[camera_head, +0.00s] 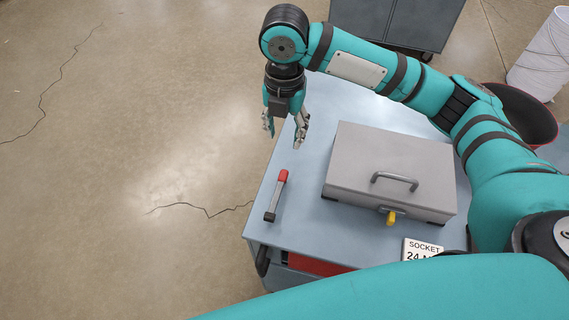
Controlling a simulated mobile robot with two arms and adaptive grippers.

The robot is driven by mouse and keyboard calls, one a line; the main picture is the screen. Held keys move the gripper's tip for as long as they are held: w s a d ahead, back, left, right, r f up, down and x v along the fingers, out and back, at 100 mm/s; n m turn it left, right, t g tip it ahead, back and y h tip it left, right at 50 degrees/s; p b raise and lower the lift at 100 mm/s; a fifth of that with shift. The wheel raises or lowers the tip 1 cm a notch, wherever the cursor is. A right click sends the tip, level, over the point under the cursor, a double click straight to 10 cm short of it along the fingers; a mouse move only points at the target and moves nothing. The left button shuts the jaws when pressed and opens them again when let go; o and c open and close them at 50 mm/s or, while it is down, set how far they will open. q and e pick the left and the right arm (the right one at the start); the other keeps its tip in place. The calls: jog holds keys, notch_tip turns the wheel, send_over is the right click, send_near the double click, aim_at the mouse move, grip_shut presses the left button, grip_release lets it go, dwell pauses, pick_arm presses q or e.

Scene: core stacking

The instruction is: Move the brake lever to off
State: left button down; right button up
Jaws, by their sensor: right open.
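The brake lever (277,195) is a grey bar with a red tip, set near the left edge of the cart top (307,227). Its red end points away from me and its dark base is at the near end. My right gripper (284,136) hangs fingers-down over the far left corner of the cart, beyond the lever's red tip and apart from it. Its fingers are spread and nothing is between them. My left gripper is not in view.
A grey toolbox (385,165) with a handle and a yellow latch stands right of the lever. A "SOCKET 24" label (421,250) lies at the near right. Floor at left is clear.

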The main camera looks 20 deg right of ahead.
aim_at(285, 170)
notch_tip(285, 170, down, 14)
jog(key=shift+f+p, duration=0.1)
jog(key=shift+p, duration=0.7)
grip_shut()
